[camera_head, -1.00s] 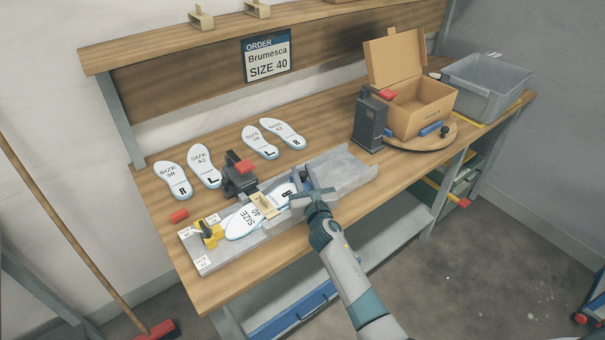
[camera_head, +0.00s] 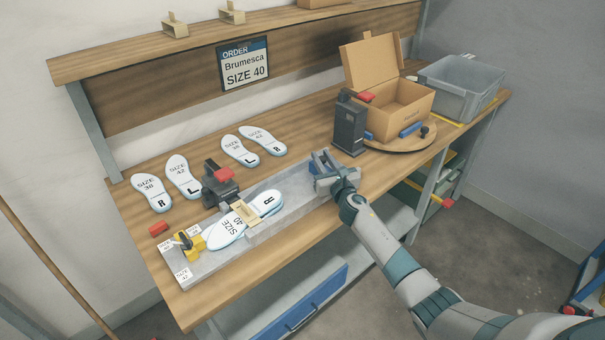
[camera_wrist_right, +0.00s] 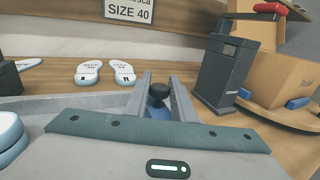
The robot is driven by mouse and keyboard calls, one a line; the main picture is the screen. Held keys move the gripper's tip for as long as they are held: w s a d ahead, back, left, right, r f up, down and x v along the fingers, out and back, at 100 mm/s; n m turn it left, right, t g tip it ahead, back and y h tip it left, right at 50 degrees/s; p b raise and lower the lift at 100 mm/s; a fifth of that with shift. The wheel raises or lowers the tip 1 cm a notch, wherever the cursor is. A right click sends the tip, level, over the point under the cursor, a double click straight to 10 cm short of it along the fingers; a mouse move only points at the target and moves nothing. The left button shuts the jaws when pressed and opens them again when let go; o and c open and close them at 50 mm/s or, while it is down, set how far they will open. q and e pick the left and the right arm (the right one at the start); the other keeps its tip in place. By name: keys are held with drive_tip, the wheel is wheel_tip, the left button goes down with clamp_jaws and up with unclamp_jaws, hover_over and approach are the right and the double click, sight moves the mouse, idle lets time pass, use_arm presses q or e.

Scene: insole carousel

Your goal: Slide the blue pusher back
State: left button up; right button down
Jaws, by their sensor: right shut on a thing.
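The blue pusher (camera_wrist_right: 158,112) with its black knob (camera_wrist_right: 158,92) shows between the fingers in the right wrist view. My right gripper (camera_wrist_right: 158,95) is shut on it. In the head view my right gripper (camera_head: 322,166) is at the right end of the grey channel (camera_head: 290,205) and hides most of the pusher. A white SIZE 40 insole (camera_head: 228,228) lies at the channel's left part, passing under a tan block (camera_head: 248,213). A gap of bare channel lies between the insole and my gripper. My left gripper is not in view.
A black clamp with a red top (camera_head: 220,183) stands behind the channel, and a yellow piece (camera_head: 188,240) sits at its left end. Several loose insoles (camera_head: 183,177) lie behind. A dark dispenser (camera_head: 350,125) and an open carton (camera_head: 400,108) on a round board stand to the right.

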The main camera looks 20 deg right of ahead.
drive_tip(key=d, duration=0.2)
drive_tip(key=w+d+b, duration=0.1)
drive_tip(key=d, duration=0.1)
drive_tip(key=w+d+b, duration=0.1)
drive_tip(key=d, duration=0.1)
drive_tip(key=shift+w+d+f, duration=0.15)
drive_tip(key=shift+w+d, duration=0.1)
drive_tip(key=shift+d, duration=0.4)
drive_tip(key=shift+d+r, duration=0.1)
drive_tip(key=shift+r, duration=0.15)
drive_tip(key=c, duration=1.8)
unclamp_jaws()
drive_tip(key=shift+w, duration=0.1)
drive_tip(key=o, duration=0.3)
drive_tip(key=shift+d, duration=0.1)
drive_tip(key=shift+f, duration=0.15)
